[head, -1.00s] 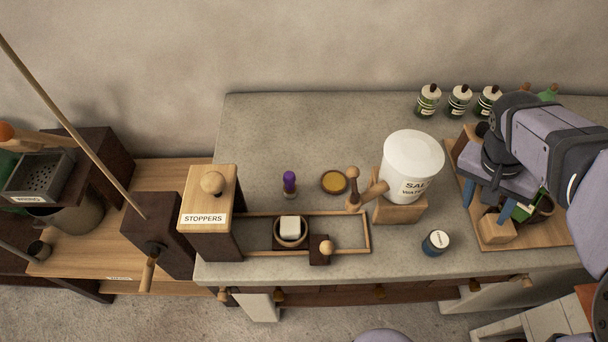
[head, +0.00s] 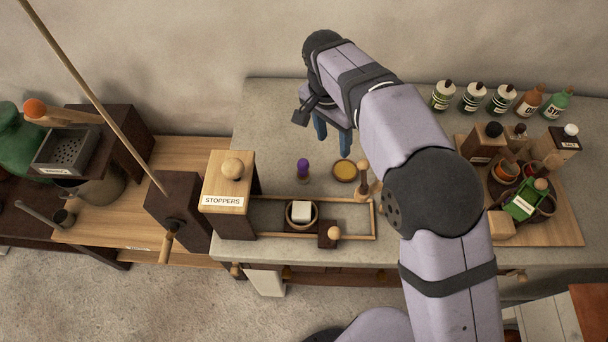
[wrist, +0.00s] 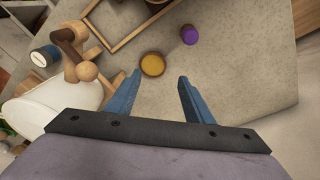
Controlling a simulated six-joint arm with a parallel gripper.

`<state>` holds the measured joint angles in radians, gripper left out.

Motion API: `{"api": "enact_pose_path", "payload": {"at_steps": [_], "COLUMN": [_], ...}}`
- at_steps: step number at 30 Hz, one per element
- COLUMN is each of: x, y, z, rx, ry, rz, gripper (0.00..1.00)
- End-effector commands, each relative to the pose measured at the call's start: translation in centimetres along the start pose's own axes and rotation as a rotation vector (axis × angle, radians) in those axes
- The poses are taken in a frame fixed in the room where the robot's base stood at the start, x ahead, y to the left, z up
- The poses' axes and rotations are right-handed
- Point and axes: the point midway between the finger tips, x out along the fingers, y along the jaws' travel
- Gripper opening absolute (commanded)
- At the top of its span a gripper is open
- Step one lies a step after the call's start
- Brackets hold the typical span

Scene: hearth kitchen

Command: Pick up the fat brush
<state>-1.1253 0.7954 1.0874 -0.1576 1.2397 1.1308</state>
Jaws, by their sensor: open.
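A small upright thing with a purple knob, likely the fat brush (head: 302,168), stands on the grey counter (head: 275,115). In the wrist view it shows from above (wrist: 190,35), past the fingertips and right of centre. A shallow round dish of yellow-brown stuff (head: 344,171) sits just right of it. My gripper (head: 332,140) is open and empty above the counter, behind and to the right of the purple thing in the head view. In the wrist view the dish (wrist: 152,65) shows between and beyond my blue fingertips (wrist: 160,76).
A wooden rail frame (head: 375,220) with a bowl holding a white block (head: 301,210) lies in front. The STOPPERS box (head: 228,180) stands left. A wooden peg piece (head: 363,178) and a white tub (wrist: 60,105) are near the dish. Several bottles (head: 473,98) stand back right.

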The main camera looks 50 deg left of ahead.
Motion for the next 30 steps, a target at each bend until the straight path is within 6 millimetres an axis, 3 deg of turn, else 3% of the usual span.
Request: {"api": "enact_pose_path", "payload": {"at_steps": [1,3,7,30], "x": [1.7,3.0,4.1,7.5], "y": [-1.2,-2.4,-3.6,-4.1], "z": [2.0,4.0,6.1,7.0], "rx": [-0.018,-0.030,-0.042,-0.045], "ry": [-0.039,-0.083,-0.130,-0.143], "rz": [-0.011,-0.030,-0.048,-0.050], "gripper": [0.47,0.47,0.47,0.47]}}
